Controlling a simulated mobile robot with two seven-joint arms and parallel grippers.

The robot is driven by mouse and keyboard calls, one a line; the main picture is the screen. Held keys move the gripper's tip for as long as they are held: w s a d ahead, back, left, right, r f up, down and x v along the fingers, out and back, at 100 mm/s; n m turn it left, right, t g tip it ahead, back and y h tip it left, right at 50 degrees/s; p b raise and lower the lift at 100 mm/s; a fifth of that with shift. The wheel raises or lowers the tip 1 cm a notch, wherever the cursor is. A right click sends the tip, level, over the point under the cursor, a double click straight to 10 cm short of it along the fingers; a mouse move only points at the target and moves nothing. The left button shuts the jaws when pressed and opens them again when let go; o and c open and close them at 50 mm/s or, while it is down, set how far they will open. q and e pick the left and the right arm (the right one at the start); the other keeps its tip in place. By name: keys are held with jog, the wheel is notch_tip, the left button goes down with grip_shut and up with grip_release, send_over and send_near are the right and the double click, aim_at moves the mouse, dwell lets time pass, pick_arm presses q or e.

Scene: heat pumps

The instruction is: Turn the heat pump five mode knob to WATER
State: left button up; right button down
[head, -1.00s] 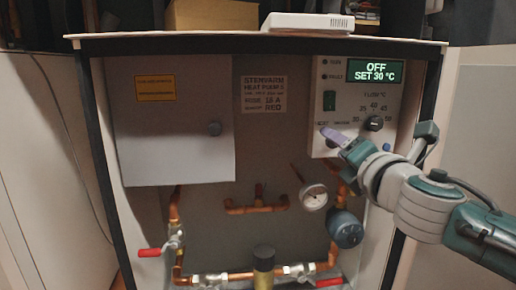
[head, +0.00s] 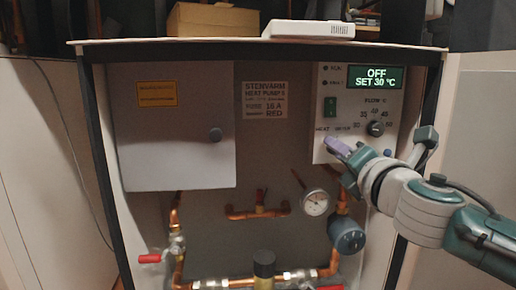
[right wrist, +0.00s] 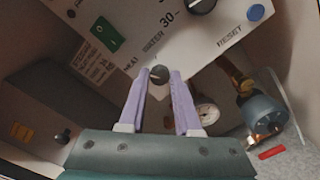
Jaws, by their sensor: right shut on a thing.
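The heat pump five control panel (head: 335,100) is at the upper right of the cabinet in the head view. Its display (head: 376,77) reads OFF, SET 30 °C. The dark mode knob (right wrist: 159,74) shows in the right wrist view between the purple fingers, by the HEAT and WATER labels. My right gripper (head: 334,147) is at the panel's lower left and hides the knob in the head view. In the right wrist view the right gripper (right wrist: 157,82) is shut on the mode knob. The knob's pointer direction cannot be made out. My left gripper is not in view.
The flow temperature knob (head: 376,128) and a green switch (head: 330,105) are close by on the panel. A blue reset button (right wrist: 256,12) is also there. Below are a gauge (head: 315,203), a blue-grey pump (head: 346,235) and copper pipes. A grey door (head: 175,130) is at left.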

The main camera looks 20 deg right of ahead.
jog(key=shift+m, duration=5.9)
jog(key=c, duration=0.6)
grip_release()
jog(key=shift+s, duration=0.1)
